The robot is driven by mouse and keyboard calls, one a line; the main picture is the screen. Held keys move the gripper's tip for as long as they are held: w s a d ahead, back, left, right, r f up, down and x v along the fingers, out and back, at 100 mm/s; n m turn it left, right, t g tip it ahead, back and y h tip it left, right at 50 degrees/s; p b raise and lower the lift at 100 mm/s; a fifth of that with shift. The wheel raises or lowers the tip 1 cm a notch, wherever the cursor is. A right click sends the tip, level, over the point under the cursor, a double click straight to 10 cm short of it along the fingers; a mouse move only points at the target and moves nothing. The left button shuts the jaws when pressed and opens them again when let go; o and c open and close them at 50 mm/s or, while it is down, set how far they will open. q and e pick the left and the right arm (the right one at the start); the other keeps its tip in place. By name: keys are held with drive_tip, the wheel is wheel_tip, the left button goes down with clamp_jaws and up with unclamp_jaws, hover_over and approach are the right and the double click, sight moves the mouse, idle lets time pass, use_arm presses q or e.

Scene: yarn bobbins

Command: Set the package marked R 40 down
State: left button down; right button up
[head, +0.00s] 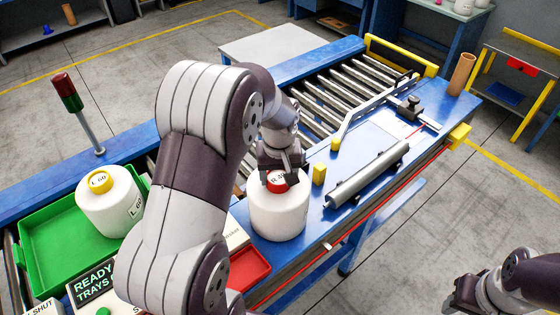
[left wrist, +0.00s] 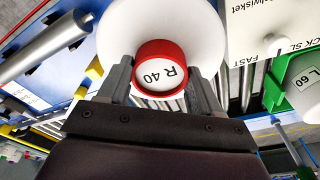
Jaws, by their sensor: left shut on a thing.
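The package marked R 40 is a white round bobbin (head: 278,215) with a red-rimmed cap, at the near edge of the blue bench in the head view. In the left wrist view its red cap (left wrist: 161,68) reads R 40 and sits between the two fingers. My left gripper (head: 282,178) is shut on this red cap from above. Whether the bobbin's base touches the bench cannot be told. My right gripper (head: 465,292) is at the lower right of the head view, away from the bench; its jaws are not clear.
A white L 60 package (head: 110,205) stands in a green tray (head: 60,262) at left. A red tray (head: 250,266) lies just left of the R 40 package. A yellow block (head: 319,173) and a grey metal bar (head: 368,174) lie to its right. Rollers run behind.

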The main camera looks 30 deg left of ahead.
use_arm(q)
drive_tip(key=shift+a, duration=0.1)
drive_tip(key=shift+f, duration=0.15)
drive_tip(key=shift+c, duration=0.9)
unclamp_jaws()
drive_tip(key=shift+s+f, duration=0.1)
